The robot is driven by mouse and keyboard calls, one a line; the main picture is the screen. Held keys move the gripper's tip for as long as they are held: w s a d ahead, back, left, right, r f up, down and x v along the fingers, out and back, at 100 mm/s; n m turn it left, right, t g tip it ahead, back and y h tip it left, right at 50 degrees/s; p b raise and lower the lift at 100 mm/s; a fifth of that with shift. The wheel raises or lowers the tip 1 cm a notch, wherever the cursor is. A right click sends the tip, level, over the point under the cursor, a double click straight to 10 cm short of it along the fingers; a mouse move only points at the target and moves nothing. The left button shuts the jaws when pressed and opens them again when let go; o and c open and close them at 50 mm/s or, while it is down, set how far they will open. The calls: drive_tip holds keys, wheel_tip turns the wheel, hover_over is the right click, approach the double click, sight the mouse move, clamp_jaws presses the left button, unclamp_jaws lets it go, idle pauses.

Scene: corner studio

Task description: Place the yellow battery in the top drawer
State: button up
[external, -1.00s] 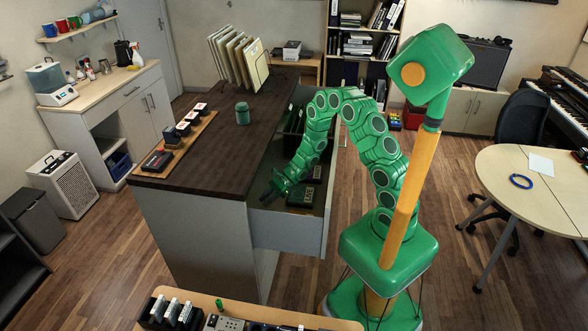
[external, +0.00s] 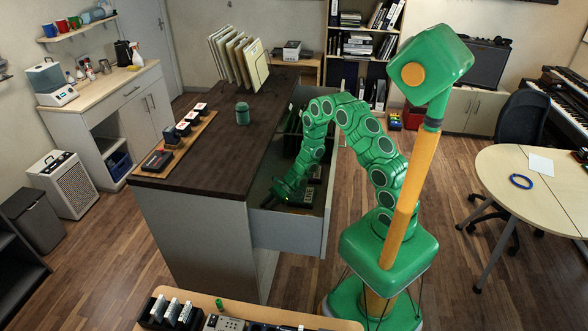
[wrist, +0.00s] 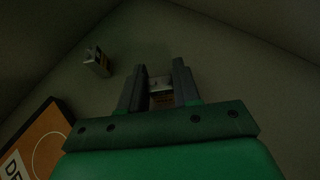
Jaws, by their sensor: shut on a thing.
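My gripper (external: 279,196) is low inside the open top drawer (external: 290,229), near its front left corner. In the wrist view my gripper (wrist: 158,78) is shut on a small block with a silvery end and a dull yellow-brown body, which looks like the yellow battery (wrist: 161,98). The light is dim, so its colour is hard to tell. The fingers hide its sides. In the external view the battery is too small to make out.
In the wrist view, another small battery-like block (wrist: 97,63) lies on the drawer floor, and an orange-faced box (wrist: 42,140) is at lower left. Dark boxes (external: 302,193) lie behind my gripper. A green jar (external: 242,114) stands on the countertop (external: 215,152).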

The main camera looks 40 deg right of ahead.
sight(266, 205)
drive_tip(key=o, duration=1)
drive_tip(key=shift+o, duration=0.2)
drive_tip(key=v, duration=0.3)
drive_tip(key=shift+r, duration=0.4)
wheel_tip(266, 205, up, 6)
drive_tip(key=shift+r, duration=0.15)
